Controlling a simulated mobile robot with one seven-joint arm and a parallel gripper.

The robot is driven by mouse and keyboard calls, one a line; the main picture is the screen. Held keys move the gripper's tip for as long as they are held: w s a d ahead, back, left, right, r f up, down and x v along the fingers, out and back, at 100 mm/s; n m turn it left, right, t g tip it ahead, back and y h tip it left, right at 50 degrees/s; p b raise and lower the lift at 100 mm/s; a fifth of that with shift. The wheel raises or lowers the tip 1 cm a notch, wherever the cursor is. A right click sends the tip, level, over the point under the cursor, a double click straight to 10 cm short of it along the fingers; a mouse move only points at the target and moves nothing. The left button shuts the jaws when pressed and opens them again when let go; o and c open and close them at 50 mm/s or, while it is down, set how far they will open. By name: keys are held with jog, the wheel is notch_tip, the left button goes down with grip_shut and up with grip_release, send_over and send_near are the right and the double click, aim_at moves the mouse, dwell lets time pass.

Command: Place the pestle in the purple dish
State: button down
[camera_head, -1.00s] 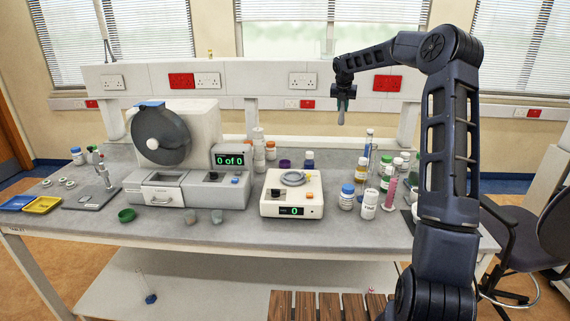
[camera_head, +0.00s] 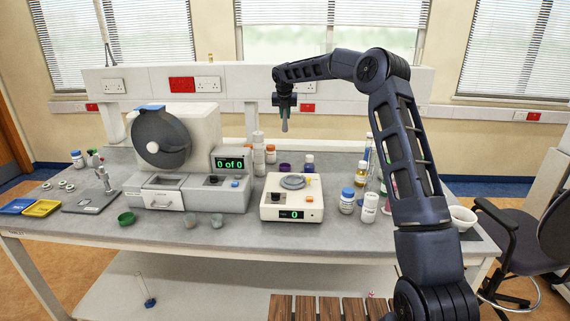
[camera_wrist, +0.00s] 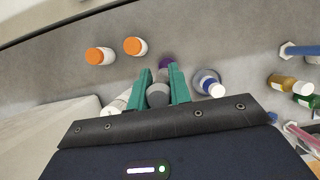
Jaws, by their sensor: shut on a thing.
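My gripper (camera_head: 285,108) is high above the back of the bench and points down. It is shut on the grey pestle (camera_head: 285,125), which hangs upright below the jaws. In the wrist view the rounded grey end of the pestle (camera_wrist: 158,95) shows between the green fingers. The small purple dish (camera_head: 284,168) stands on the bench almost straight below the pestle, behind the white balance. In the wrist view the purple dish (camera_wrist: 166,62) is partly hidden by the fingers and pestle. A clear gap separates pestle and dish.
A blue-capped bottle (camera_wrist: 207,82) stands just right of the dish. Two orange-capped bottles (camera_wrist: 100,55) (camera_wrist: 135,46) stand to its left. The white balance (camera_head: 291,200) is in front. A white bowl (camera_head: 463,217) is at the right end. A shelf (camera_head: 225,80) runs behind.

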notch_tip(320, 180, down, 20)
jog(key=shift+r, duration=0.15)
dwell(0.5)
jog(key=c, duration=1.3)
grip_release()
jog(key=v, duration=1.2)
jog(key=s+d+r+m+h, duration=0.1)
jog(key=s+d+r+m, duration=0.8)
jog(key=s+d, duration=0.35)
jog(key=s+d+r+m+h, duration=0.1)
jog(key=s+d+r+m, duration=0.75)
jog(key=s+d, duration=0.4)
jog(key=s+d+f+m, duration=0.2)
jog(key=s+m, duration=0.4)
jog(key=s, duration=0.4)
jog(key=s+d+f+m+y, duration=0.1)
jog(key=s+d+m, duration=0.4)
jog(key=s, duration=0.6)
jog(key=s+d+f+m+y, duration=0.1)
jog(key=s+d+f+m, duration=0.2)
jog(key=s+m, duration=0.4)
jog(key=shift+s+d+m, duration=0.15)
jog(key=shift+s+d, duration=0.1)
jog(key=shift+s, duration=0.65)
jog(key=shift+s+d+m, duration=0.1)
jog(key=shift+s+d, duration=0.15)
jog(key=shift+s, duration=0.65)
